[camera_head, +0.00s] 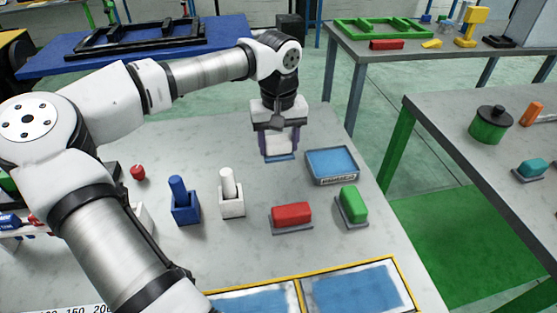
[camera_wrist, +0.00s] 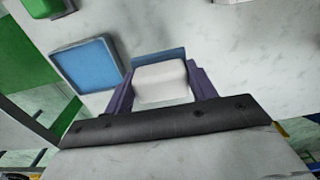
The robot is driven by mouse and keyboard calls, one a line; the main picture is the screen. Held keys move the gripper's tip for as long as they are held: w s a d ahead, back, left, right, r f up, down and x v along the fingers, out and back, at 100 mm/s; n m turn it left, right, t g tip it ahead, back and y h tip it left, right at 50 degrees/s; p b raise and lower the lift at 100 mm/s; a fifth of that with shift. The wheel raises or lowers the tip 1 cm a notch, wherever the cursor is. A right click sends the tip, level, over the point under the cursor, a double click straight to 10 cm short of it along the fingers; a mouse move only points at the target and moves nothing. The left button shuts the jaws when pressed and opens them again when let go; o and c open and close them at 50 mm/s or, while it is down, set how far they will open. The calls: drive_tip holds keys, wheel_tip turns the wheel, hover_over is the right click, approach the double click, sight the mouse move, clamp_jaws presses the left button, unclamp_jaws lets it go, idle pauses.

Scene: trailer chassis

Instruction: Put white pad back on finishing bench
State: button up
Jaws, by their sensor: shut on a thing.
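The white pad (camera_wrist: 161,82) is a white block with a blue-grey underside. My gripper (camera_head: 280,148) is shut on it, with a purple finger on either side. In the head view the pad (camera_head: 279,143) hangs above the grey bench (camera_head: 240,257), apart from the surface as far as I can tell. It is just left of a blue-topped tray (camera_head: 332,163). In the wrist view my gripper (camera_wrist: 162,88) holds the pad between both fingers, and the tray (camera_wrist: 86,64) shows to the left.
A red block (camera_head: 292,214) and a green block (camera_head: 350,204) stand on grey bases in front. White (camera_head: 231,196) and blue (camera_head: 184,204) holders with upright handles stand left. A yellow-edged frame with blue panels (camera_head: 352,291) lies at the front. Another table (camera_head: 430,118) stands right.

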sight(279, 140)
drive_tip(key=shift+f+p, duration=0.5)
drive_tip(key=shift+f, duration=3.05)
drive_tip(key=shift+f, duration=0.15)
drive_tip(key=o, duration=1)
drive_tip(key=shift+o, duration=0.2)
wheel_tip(279, 140, up, 12)
drive_tip(key=shift+r+b, duration=0.2)
drive_tip(key=shift+b, duration=0.8)
